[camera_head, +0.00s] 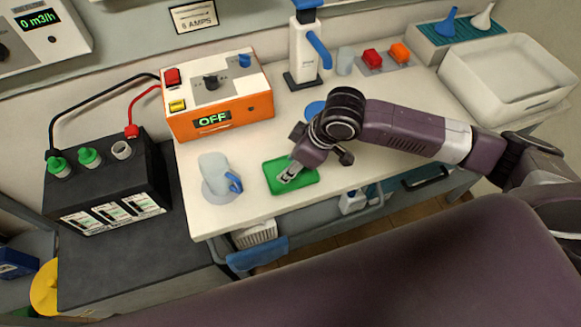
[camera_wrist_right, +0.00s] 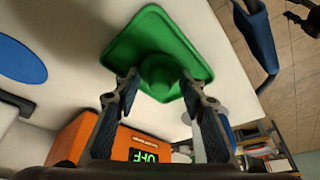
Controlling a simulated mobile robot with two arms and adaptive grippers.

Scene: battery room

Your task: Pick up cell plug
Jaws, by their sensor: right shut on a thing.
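A green cell plug (camera_wrist_right: 160,72) shows in the right wrist view, standing on a small green tray (camera_wrist_right: 140,32). My right gripper (camera_wrist_right: 160,90) has its fingers on either side of the plug and is shut on it, at the level of the tray. In the head view my right gripper (camera_head: 287,179) is over the green tray (camera_head: 310,180) and hides the plug. A black battery (camera_head: 110,180) at the left has two green plugs (camera_head: 89,157) in place and one pale open cell port (camera_head: 122,149). My left gripper is out of view.
An orange charger (camera_head: 218,118) reading OFF stands behind the tray. A clear jug (camera_head: 214,172) with a blue part is left of the tray. A white basin (camera_head: 505,85) and red and orange items (camera_head: 372,57) are at the back right.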

